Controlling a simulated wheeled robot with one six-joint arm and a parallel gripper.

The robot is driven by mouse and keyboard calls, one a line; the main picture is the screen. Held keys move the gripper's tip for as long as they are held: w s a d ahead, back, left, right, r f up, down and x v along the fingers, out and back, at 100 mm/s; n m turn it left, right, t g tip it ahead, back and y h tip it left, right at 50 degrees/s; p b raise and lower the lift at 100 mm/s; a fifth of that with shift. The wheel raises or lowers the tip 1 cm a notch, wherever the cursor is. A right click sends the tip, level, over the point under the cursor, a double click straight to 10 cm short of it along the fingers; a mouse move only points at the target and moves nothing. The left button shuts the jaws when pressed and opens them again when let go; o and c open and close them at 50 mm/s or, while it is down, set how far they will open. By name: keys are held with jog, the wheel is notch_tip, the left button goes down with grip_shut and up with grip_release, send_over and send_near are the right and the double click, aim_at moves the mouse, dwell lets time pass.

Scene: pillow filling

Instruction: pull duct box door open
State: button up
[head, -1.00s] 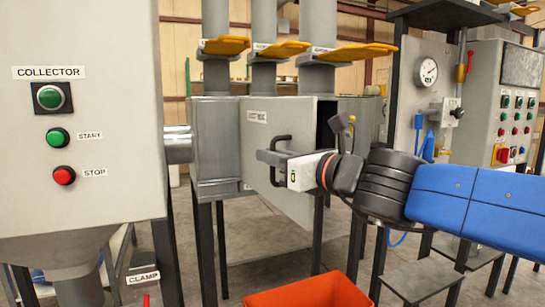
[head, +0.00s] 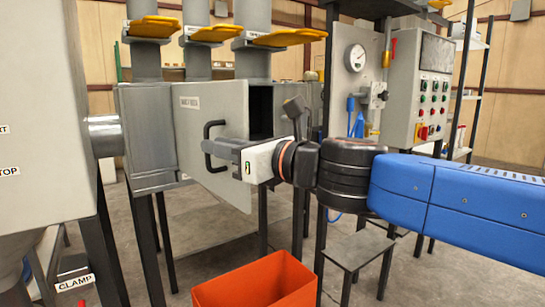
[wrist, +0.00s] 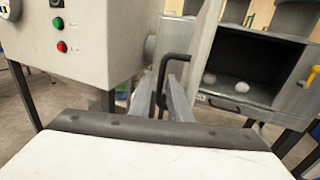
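The grey duct box door (head: 225,112) stands swung partly open, with the dark opening showing beside its right edge in the head view. Its black handle (head: 207,131) is on the door's outer face. My gripper (head: 212,146) is at the handle, and its fingers are shut on it. In the wrist view the handle (wrist: 176,56) runs down between the two grey fingers. The door is seen nearly edge-on there (wrist: 203,45). To its right, the box interior (wrist: 240,70) shows a few pale lumps on its floor.
An orange bin (head: 255,285) stands on the floor below. The collector cabinet (head: 40,110) is at the left. Yellow-handled gates (head: 275,39) sit on the pipes above. A control panel (head: 425,100) and a small grey stool (head: 358,250) are at the right.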

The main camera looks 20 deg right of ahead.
jog(key=v, duration=1.2)
jog(key=shift+s+d, duration=0.2)
jog(key=shift+s, duration=0.1)
